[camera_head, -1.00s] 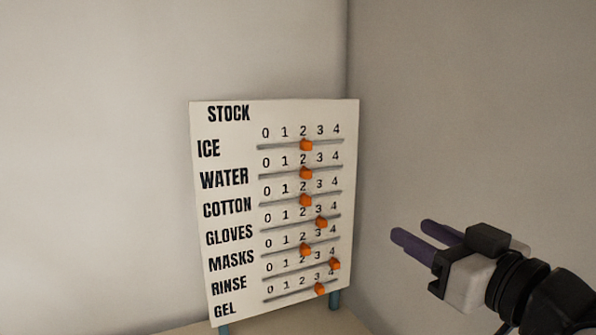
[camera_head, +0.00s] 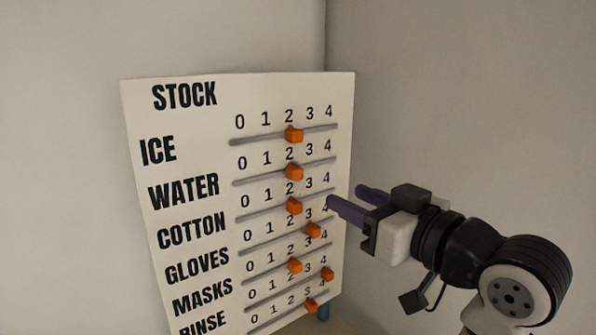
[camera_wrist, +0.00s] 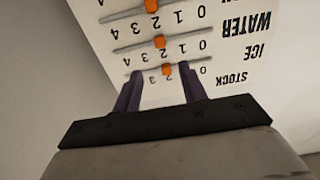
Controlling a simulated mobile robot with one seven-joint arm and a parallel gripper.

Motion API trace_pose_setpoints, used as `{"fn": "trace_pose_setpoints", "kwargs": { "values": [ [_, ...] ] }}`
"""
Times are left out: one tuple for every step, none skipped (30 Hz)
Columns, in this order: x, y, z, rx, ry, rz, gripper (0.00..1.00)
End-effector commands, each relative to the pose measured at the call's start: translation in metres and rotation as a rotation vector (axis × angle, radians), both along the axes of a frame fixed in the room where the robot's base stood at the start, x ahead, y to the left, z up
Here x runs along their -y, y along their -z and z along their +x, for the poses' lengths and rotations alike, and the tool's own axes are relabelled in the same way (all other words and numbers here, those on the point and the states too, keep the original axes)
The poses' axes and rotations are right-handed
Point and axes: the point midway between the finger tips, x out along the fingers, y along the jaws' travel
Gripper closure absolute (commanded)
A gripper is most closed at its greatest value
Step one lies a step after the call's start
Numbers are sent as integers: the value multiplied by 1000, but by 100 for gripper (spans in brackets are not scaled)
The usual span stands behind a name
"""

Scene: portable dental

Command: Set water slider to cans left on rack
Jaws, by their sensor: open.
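The white stock board (camera_head: 138,120) stands upright with labelled rows of orange sliders. The WATER slider (camera_head: 293,172) is in the second row, at about 2 on its 0–4 scale. In the wrist view the board is upside down, and the WATER slider (camera_wrist: 160,41) shows beyond the fingertips. My gripper (camera_head: 344,196) is open and empty, with purple fingers pointing at the board near its right edge. In the wrist view the ICE slider (camera_wrist: 167,69) appears between my fingers (camera_wrist: 160,76); contact cannot be told. No rack or cans are in view.
The ICE slider is just above WATER and the COTTON slider (camera_head: 294,206) just below, both at about 2. The GLOVES slider (camera_head: 314,230) and several others lie lower. Bare walls (camera_head: 450,90) stand behind. The space left of the board is clear.

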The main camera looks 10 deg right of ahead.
Motion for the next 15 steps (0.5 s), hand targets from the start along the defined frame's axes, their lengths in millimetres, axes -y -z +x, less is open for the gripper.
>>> {"fn": "trace_pose_setpoints", "kwargs": {
  "values": [
    [-4,-2,9,-1,-3,1,58],
    [-7,-2,14,-2,-4,-1,58],
    [-10,-3,22,-3,-5,0,58],
    [-13,-3,28,-3,-5,1,58],
    [-15,-3,34,-3,-4,1,58],
    [-19,-3,43,-2,-5,0,58],
    [-21,-3,49,-1,-5,1,58],
    [-24,-3,55,-3,-4,1,58],
    [-27,-3,62,-3,-5,1,58],
    [-29,-3,68,-2,-4,0,58],
    [-31,-3,73,-2,-4,0,58],
    [-34,-3,80,-3,-3,1,58],
    [-36,-2,85,-3,-3,1,58],
    [-38,-2,89,-2,-3,0,58],
    [-40,-2,94,-1,-2,0,58]
  ]
}}
